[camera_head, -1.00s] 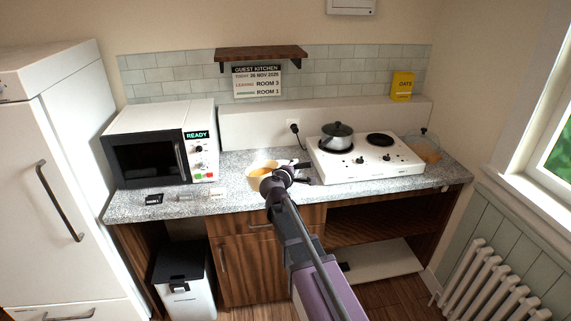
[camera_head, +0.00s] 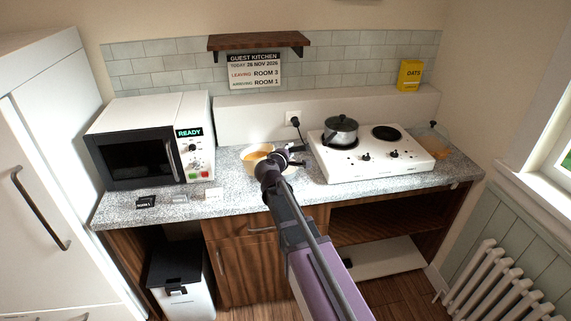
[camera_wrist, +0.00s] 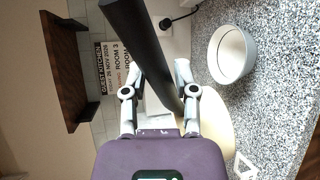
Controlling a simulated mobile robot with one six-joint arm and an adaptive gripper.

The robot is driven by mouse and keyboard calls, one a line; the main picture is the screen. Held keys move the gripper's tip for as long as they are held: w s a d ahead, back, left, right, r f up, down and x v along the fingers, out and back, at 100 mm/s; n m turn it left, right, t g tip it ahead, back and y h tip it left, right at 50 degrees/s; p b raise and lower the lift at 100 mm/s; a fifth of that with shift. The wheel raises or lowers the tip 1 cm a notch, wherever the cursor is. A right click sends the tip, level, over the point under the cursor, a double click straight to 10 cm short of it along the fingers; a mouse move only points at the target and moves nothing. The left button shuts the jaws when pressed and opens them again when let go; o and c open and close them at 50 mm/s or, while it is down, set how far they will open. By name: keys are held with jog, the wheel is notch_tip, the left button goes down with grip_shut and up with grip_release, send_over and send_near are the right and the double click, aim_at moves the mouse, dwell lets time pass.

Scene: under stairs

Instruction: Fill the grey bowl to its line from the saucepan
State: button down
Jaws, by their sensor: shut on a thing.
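A cream saucepan (camera_head: 249,158) with orange contents is over the counter, left of the hob. Its body also shows as a pale oval in the wrist view (camera_wrist: 218,128). My gripper (camera_head: 278,165) is shut on the saucepan's dark handle, which passes between the fingers in the wrist view (camera_wrist: 158,72). A pale grey bowl (camera_wrist: 245,53) stands upright on the counter, beside the saucepan. Its visible inside looks pale and empty; I cannot make out a line. In the head view the bowl is mostly hidden behind my gripper. I cannot tell whether the saucepan touches the counter.
A white hob (camera_head: 390,164) with a lidded pot (camera_head: 341,134) stands to the right. A clear bowl (camera_head: 436,146) with orange contents is beyond it. A microwave (camera_head: 150,140) stands left. Small cards (camera_head: 146,202) lie before it. A shelf (camera_head: 259,42) hangs above.

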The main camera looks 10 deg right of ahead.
jog(key=shift+w+d+r, duration=0.1)
jog(key=shift+w, duration=0.1)
dwell(0.3)
jog(key=shift+w, duration=0.1)
jog(key=shift+w+f+m+h+b, duration=0.3)
jog(key=shift+w+f+b, duration=0.05)
jog(key=shift+f+b, duration=0.1)
jog(key=w+a+f+m+g+h+b, duration=0.2)
jog(key=a+m+b, duration=0.1)
jog(key=w+a+f+m+g+h+b, duration=0.2)
jog(key=f+m+g+b, duration=0.1)
jog(key=m, duration=0.1)
jog(key=w+a+f+m+g+h+b, duration=0.2)
jog(key=w+a+f+m+g+b, duration=0.1)
jog(key=shift+a+f, duration=0.25)
jog(key=shift+a, duration=0.1)
jog(key=shift+a+f+m+g+h+b, duration=0.2)
jog(key=shift+a+m+g+h+b, duration=0.1)
jog(key=shift+a+m, duration=0.2)
jog(key=shift+a+f+m+g+h+b, duration=0.2)
jog(key=shift+a+m+g, duration=0.1)
jog(key=shift+a+m, duration=0.2)
jog(key=shift+r, duration=0.1)
